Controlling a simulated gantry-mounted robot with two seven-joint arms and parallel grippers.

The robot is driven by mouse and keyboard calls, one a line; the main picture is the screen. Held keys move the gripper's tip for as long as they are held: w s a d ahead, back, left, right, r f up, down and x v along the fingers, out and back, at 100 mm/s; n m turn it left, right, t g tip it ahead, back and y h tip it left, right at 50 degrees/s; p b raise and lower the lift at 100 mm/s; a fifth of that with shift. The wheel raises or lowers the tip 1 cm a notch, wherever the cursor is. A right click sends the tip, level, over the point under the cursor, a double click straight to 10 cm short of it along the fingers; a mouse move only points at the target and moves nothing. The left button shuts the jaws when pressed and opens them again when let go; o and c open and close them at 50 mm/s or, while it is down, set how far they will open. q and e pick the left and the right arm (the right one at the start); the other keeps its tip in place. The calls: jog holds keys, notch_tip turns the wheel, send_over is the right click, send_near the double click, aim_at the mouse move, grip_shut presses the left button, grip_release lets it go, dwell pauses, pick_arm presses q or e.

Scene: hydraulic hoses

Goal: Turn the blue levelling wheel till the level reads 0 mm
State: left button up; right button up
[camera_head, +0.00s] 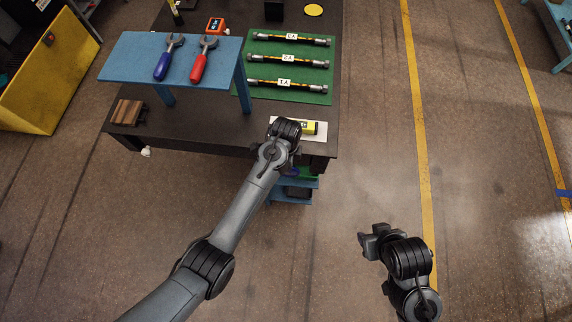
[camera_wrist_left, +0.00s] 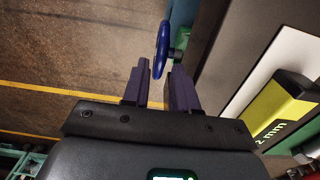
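The blue levelling wheel (camera_wrist_left: 161,48) shows nearly edge-on in the left wrist view, on a short dark stem at the table's side. My left gripper (camera_wrist_left: 159,76) is open, with the wheel's near rim between or just beyond its fingertips. A gap shows on both sides of the rim. The yellow level (camera_wrist_left: 272,112) lies on a white plate and its visible text reads "2 mm"; any sign before it is not clear. In the head view the level (camera_head: 309,128) is partly covered by my left wrist, which also hides the fingers. My right gripper (camera_head: 367,242) hangs over open floor, its finger gap unclear.
The dark table (camera_head: 190,133) carries a green mat (camera_head: 262,90) with three labelled hoses. A blue shelf (camera_head: 128,60) holds a blue-handled wrench (camera_head: 165,62) and a red-handled wrench (camera_head: 201,64). An orange device (camera_head: 215,25) stands behind.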

pick_arm(q)
jog(key=shift+f, duration=1.8)
grip_shut()
